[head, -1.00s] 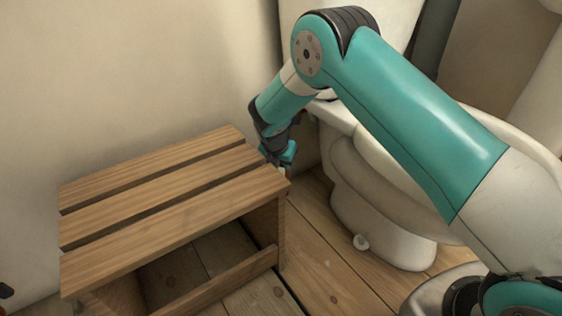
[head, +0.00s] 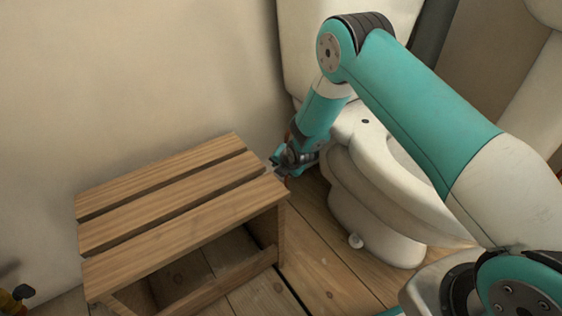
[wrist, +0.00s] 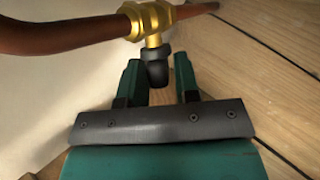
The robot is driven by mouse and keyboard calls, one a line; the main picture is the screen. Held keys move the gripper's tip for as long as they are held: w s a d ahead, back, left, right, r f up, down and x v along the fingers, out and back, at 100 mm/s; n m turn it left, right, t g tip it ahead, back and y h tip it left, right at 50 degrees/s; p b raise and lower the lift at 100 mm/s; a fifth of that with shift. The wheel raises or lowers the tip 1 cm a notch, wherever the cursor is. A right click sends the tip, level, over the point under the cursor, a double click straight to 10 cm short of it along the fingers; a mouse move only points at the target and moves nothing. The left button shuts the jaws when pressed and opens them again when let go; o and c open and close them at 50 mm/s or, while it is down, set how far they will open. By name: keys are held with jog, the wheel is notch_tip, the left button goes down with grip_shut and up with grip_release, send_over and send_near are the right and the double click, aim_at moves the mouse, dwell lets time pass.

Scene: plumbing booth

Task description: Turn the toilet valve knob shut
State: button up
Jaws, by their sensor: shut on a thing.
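The valve's black knob (wrist: 156,70) sits on a brass valve body (wrist: 150,20) in the wrist view. A copper pipe (wrist: 60,36) runs into the brass from the left and goes on at the upper right. My gripper (wrist: 158,76) is shut on the knob, with one teal finger on either side of it. In the head view my gripper (head: 281,167) is low beside the toilet (head: 375,220), at the far right corner of the wooden stool. The knob cannot be made out there.
The slatted wooden stool (head: 180,205) stands close to the left of my gripper. The toilet bowl is close on the right, and the wall (head: 130,80) is behind. Some wooden floor (head: 325,260) is clear between stool and toilet.

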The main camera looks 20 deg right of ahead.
jog(key=shift+d+t+y, duration=0.1)
jog(key=shift+t+y, duration=0.3)
jog(key=shift+t, duration=0.1)
jog(key=shift+f, duration=0.1)
jog(key=o, duration=0.7)
jog(key=p+v, duration=0.5)
jog(key=v, duration=0.2)
jog(key=shift+s+r, duration=0.2)
jog(key=shift+s, duration=0.05)
jog(key=shift+d, duration=0.1)
